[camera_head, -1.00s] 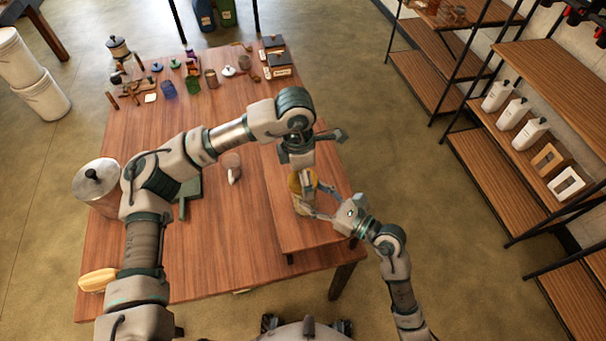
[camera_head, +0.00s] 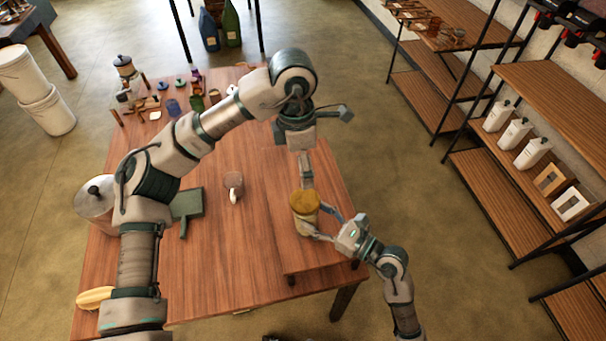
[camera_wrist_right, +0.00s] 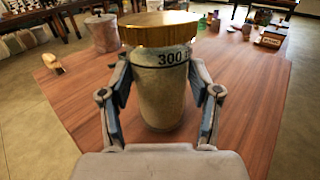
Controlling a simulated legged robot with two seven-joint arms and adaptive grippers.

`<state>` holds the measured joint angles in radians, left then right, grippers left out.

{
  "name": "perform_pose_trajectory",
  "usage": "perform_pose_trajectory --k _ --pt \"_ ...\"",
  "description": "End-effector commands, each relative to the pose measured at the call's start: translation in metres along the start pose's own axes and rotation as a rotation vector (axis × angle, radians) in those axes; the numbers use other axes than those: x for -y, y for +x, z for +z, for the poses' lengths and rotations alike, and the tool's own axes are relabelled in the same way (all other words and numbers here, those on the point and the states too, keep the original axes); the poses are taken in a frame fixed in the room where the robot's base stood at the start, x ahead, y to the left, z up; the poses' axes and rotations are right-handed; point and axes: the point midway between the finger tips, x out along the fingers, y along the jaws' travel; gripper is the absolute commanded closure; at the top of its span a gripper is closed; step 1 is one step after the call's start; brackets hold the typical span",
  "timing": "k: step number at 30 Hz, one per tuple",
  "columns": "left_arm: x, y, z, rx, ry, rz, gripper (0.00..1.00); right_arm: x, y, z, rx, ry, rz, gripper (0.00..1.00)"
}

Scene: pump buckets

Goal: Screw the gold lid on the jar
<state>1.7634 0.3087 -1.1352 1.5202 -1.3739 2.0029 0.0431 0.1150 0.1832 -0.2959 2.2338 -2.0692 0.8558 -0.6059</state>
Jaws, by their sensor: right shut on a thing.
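The glass jar (camera_head: 306,224) stands upright on the near right part of the wooden table, with "300" printed on it in the right wrist view (camera_wrist_right: 162,95). The gold lid (camera_head: 304,202) sits on top of the jar, covering its mouth; it also shows in the wrist view (camera_wrist_right: 160,30). How tightly it is seated cannot be told. My right gripper (camera_head: 318,226) is shut around the jar's sides, one finger on each side in the wrist view (camera_wrist_right: 163,110). My left gripper (camera_head: 306,178) points down just above the lid; its fingers look narrow and their opening is unclear.
A metal pot (camera_head: 94,203) stands at the table's left edge. Small jars and blocks crowd the far end. Shelves (camera_head: 560,100) stand to the right. The table between mug and jar is clear.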

Motion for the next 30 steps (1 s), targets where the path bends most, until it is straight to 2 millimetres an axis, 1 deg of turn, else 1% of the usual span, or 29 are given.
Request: perform_pose_trajectory --k 3,10,11,12,14,25,28,30 --pt "0.000 -0.005 0.000 0.000 0.001 -0.001 0.00 0.000 0.000 0.001 0.002 0.000 0.000 1.00" --pt "0.000 -0.005 0.000 0.000 0.001 -0.001 0.00 0.000 0.000 0.001 0.002 0.000 0.000 1.00" --pt "0.000 -0.004 0.000 0.000 0.001 -0.001 0.00 0.000 0.000 0.001 0.002 0.000 0.000 0.33" --pt "0.000 -0.004 0.000 0.000 0.001 -0.001 0.00 0.000 0.000 0.001 0.002 0.000 0.000 0.23" --pt "0.000 -0.004 0.000 0.000 0.001 -0.001 0.00 0.000 0.000 0.001 0.001 0.000 0.000 0.08" --pt "0.000 -0.004 0.000 0.000 0.000 -0.001 0.00 0.000 -0.002 0.000 0.000 0.000 0.000 0.08" --pt "0.000 -0.004 0.000 0.000 0.000 -0.001 0.00 0.001 -0.012 -0.001 0.000 -0.001 -0.002 0.08" --pt "0.000 -0.004 0.000 0.000 0.000 -0.001 0.00 0.001 -0.023 -0.001 -0.002 0.000 -0.002 0.08"
